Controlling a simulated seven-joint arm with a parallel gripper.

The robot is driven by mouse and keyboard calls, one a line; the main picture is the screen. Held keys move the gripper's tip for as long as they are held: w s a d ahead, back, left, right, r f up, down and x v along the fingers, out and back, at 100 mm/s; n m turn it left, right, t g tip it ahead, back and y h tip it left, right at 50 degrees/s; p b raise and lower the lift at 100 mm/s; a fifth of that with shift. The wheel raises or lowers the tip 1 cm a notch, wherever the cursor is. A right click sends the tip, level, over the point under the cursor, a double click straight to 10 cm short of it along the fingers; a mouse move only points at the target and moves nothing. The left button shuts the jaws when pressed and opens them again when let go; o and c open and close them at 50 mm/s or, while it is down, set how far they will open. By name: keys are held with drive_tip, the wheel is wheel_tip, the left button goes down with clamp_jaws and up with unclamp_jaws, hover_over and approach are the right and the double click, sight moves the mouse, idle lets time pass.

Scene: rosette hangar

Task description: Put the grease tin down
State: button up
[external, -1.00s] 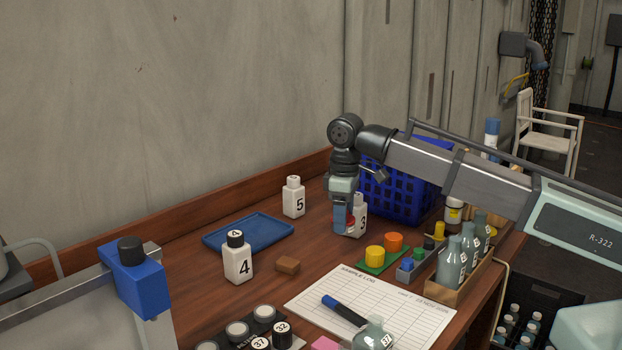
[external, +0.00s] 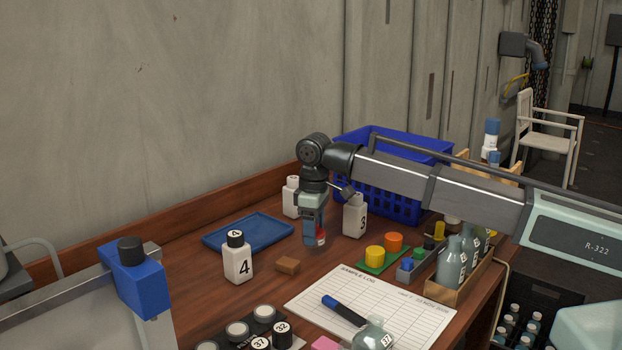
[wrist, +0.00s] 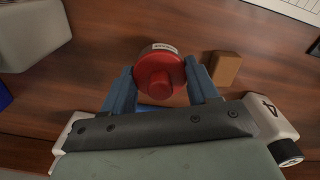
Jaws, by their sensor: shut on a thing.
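The grease tin (wrist: 160,73) is red with a white label strip and a smaller round cap, seen in the wrist view between my two blue fingers. My gripper (wrist: 161,88) is shut on it. In the external view my gripper (external: 314,238) points down over the wooden table, with a little of the red tin (external: 322,237) showing; the fingers hide the rest. I cannot tell how far the tin is above the table.
A brown block (external: 288,265) and bottle 4 (external: 238,264) stand left of my gripper. Bottle 3 (external: 355,220) is to the right; another white bottle (external: 290,203) is behind. A blue tray (external: 248,233) looks empty. A blue crate (external: 395,204) stands behind. Bare table lies around my gripper.

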drive_tip(key=shift+f, duration=1.5)
drive_tip(key=shift+f, duration=0.15)
drive_tip(key=o, duration=1.1)
wheel_tip(320, 180, up, 12)
drive_tip(key=shift+r, duration=0.2)
